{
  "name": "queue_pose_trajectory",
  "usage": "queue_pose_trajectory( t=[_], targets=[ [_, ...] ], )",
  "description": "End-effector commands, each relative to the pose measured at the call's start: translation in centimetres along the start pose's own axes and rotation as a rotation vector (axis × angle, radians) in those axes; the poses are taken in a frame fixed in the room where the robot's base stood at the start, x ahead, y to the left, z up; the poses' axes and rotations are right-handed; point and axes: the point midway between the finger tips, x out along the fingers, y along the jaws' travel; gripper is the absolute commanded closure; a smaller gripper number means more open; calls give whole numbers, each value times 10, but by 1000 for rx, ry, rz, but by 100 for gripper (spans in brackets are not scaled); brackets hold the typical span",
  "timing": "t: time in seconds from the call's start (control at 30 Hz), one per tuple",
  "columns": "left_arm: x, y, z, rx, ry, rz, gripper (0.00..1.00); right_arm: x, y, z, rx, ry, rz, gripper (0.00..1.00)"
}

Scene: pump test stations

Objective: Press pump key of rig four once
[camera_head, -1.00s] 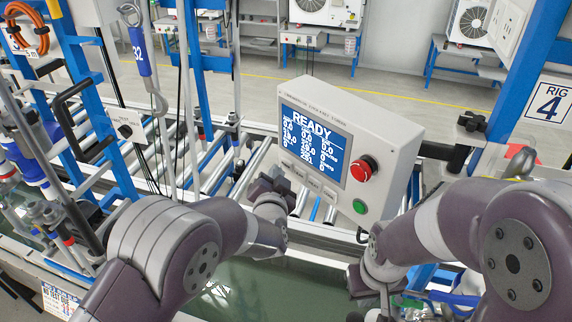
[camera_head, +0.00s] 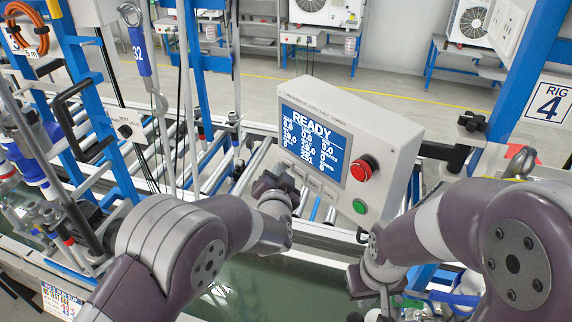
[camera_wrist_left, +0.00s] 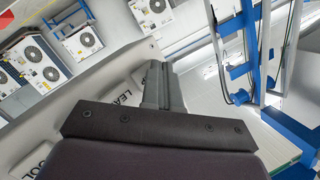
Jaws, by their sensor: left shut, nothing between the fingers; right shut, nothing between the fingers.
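The control box of rig four (camera_head: 400,128) faces me, tilted, with a blue screen (camera_head: 314,142) reading READY. A row of pale keys (camera_head: 314,183) runs under the screen; their labels are too small to read in the head view. My left gripper (camera_head: 277,180) is shut and empty at the row's left end, hiding part of it. In the left wrist view its closed fingers (camera_wrist_left: 160,85) lie over the box face beside a key marked "LEA…" (camera_wrist_left: 127,93); contact cannot be told. My right gripper (camera_head: 360,285) is shut and empty, low below the box.
A red mushroom button (camera_head: 364,168) and a green button (camera_head: 359,206) sit on the box's right side. A RIG 4 sign (camera_head: 549,103) hangs on the blue post at right. Roller conveyor (camera_head: 215,165) lies behind; hoses and tools crowd the left.

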Motion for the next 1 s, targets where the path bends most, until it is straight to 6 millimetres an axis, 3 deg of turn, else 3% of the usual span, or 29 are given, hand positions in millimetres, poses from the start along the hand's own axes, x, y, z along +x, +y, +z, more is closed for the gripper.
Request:
queue_pose_trajectory(
  t=[1.0],
  targets=[
    [5,4,-4,0,1,1,100,0,0,0,0,0,0,100]
  ],
)
